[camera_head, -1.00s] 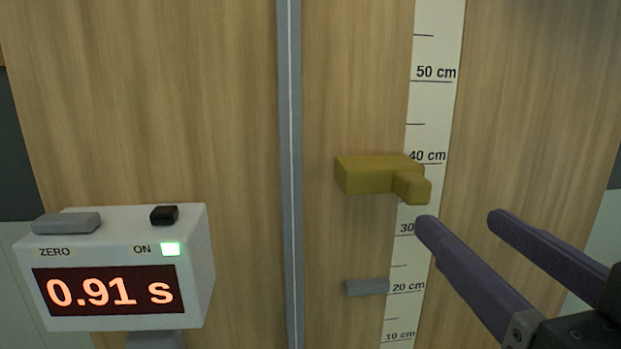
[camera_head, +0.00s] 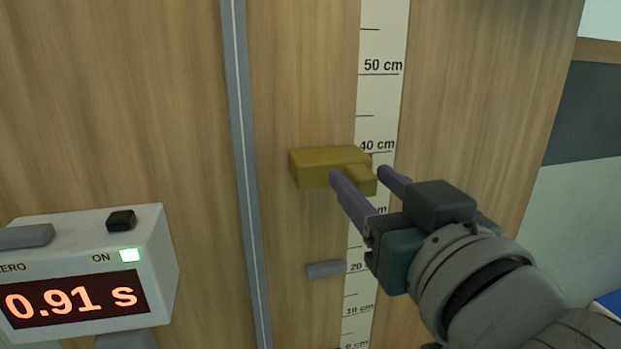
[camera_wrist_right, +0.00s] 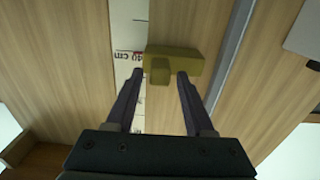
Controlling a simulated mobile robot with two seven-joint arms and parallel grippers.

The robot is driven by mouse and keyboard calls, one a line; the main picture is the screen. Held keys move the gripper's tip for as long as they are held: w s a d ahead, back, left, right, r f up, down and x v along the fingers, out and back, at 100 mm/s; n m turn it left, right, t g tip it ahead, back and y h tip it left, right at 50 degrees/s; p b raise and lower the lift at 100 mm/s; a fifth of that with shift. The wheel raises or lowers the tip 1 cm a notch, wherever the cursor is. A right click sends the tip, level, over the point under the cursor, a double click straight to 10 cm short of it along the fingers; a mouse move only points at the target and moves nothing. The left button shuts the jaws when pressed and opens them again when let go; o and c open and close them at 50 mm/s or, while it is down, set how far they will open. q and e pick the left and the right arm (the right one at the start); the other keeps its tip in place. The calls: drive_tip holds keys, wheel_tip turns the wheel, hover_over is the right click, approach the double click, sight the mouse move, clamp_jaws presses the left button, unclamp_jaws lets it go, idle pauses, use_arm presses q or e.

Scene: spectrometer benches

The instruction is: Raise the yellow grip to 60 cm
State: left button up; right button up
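The yellow grip (camera_head: 312,166) is a block with a small knob, level with a spot just below the 40 cm mark of the white scale (camera_head: 380,95). My right gripper (camera_head: 358,172) is open, its two purple fingers on either side of the knob. In the right wrist view the yellow grip (camera_wrist_right: 187,60) lies ahead, with its knob between the fingertips (camera_wrist_right: 160,74). I cannot tell whether the fingers touch it. My left gripper is not in view.
A grey stop (camera_head: 326,269) sits near 20 cm, below the grip. A vertical grey rail (camera_head: 243,150) runs left of it. A white timer box (camera_head: 90,262) reads 0.91 s, with its green ON light lit. The board above the grip is clear.

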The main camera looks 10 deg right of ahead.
clamp_jaws()
idle(1.2)
